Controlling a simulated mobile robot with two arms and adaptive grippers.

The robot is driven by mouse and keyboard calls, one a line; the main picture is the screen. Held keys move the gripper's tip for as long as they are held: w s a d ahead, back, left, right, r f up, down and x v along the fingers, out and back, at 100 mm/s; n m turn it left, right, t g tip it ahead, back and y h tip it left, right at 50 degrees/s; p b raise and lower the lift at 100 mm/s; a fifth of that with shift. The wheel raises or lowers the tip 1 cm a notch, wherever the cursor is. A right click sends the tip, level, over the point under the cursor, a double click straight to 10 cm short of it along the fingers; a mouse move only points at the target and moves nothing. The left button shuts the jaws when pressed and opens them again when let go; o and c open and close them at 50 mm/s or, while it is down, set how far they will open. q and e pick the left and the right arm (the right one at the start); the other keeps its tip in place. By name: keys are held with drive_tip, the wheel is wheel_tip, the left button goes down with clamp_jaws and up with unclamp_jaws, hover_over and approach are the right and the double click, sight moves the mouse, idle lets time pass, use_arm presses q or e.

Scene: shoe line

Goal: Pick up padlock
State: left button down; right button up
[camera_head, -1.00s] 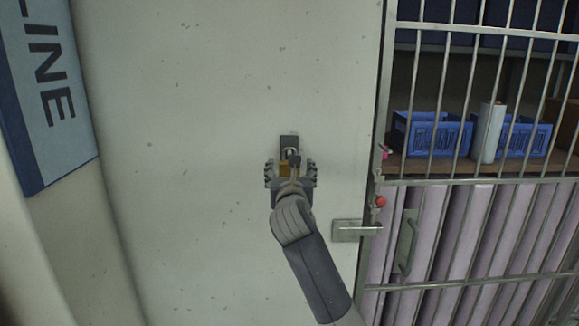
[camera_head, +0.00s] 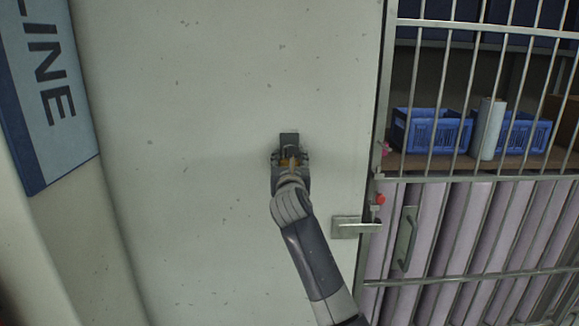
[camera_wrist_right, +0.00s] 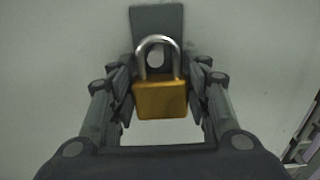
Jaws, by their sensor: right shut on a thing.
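The padlock (camera_wrist_right: 161,98) has a brass body and a silver shackle. In the right wrist view it is upright between the two fingers of my right gripper (camera_wrist_right: 160,102), which are shut on the sides of its body. The shackle is in front of a dark grey plate (camera_wrist_right: 157,18) with a hole, on the pale wall; I cannot tell if it still passes through the hole. In the head view my right gripper (camera_head: 290,160) hides most of the padlock, and the plate (camera_head: 289,138) shows just above. My left gripper is not in view.
A door handle (camera_head: 352,228) and a red knob (camera_head: 380,199) are to the right of the gripper. Further right is a metal cage (camera_head: 480,177) with blue crates (camera_head: 432,132) on a shelf. The wall around the plate is clear.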

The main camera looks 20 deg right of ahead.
drive_tip(key=shift+r, duration=0.15)
drive_tip(key=shift+r, duration=0.55)
drive_tip(key=shift+s+b, duration=0.25)
drive_tip(key=shift+b, duration=0.1)
drive_tip(key=b+v, duration=0.3)
drive_tip(key=v, duration=1.4)
drive_tip(key=shift+s+r, duration=0.2)
drive_tip(key=shift+s, duration=0.1)
